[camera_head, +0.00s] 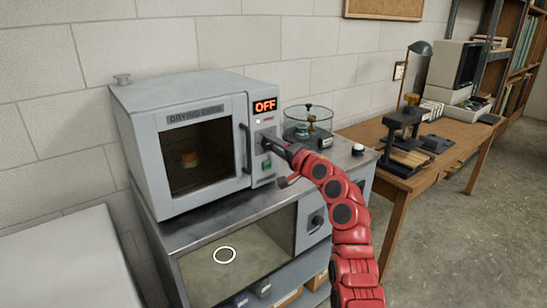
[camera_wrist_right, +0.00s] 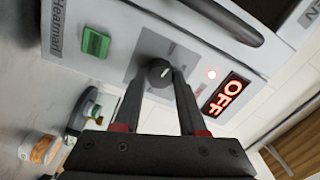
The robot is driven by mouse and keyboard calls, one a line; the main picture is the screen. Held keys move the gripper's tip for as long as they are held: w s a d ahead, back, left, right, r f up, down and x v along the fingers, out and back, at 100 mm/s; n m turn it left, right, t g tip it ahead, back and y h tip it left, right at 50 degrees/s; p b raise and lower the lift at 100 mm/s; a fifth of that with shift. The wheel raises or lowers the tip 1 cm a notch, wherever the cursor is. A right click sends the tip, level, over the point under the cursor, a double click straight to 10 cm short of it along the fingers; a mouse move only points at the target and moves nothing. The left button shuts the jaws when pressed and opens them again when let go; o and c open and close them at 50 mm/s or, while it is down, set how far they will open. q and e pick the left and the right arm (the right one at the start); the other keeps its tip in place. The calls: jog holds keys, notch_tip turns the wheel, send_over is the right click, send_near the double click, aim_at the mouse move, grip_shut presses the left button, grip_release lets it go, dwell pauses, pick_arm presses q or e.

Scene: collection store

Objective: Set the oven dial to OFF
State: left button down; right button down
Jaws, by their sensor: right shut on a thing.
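The grey drying oven (camera_head: 190,90) stands on a metal-topped bench, its glass door shut. Its display (camera_head: 264,105) reads OFF in glowing red, and the wrist view shows the same reading (camera_wrist_right: 228,97). The dark round dial (camera_wrist_right: 158,72) is on the oven's front panel, below the display and above a green switch (camera_head: 267,164). My right gripper (camera_head: 268,143) reaches the panel from the right. In the wrist view its two fingers (camera_wrist_right: 160,82) are shut on the dial, one on each side. The fingers partly hide the dial in the head view. My left gripper is not in view.
A glass vessel (camera_head: 308,122) stands right of the oven on the bench top. A wooden table (camera_head: 400,190) with a dark press-like device (camera_head: 403,135) is further right. A light flat surface (camera_head: 60,260) is at lower left. Open floor lies at right.

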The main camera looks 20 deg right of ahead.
jog(key=shift+f+n+b, duration=0.1)
jog(key=shift+n+b, duration=1)
jog(key=shift+b, duration=0.05)
jog(key=shift+c, duration=2.3)
grip_release()
jog(key=v, duration=1.7)
jog(key=shift+s, duration=0.2)
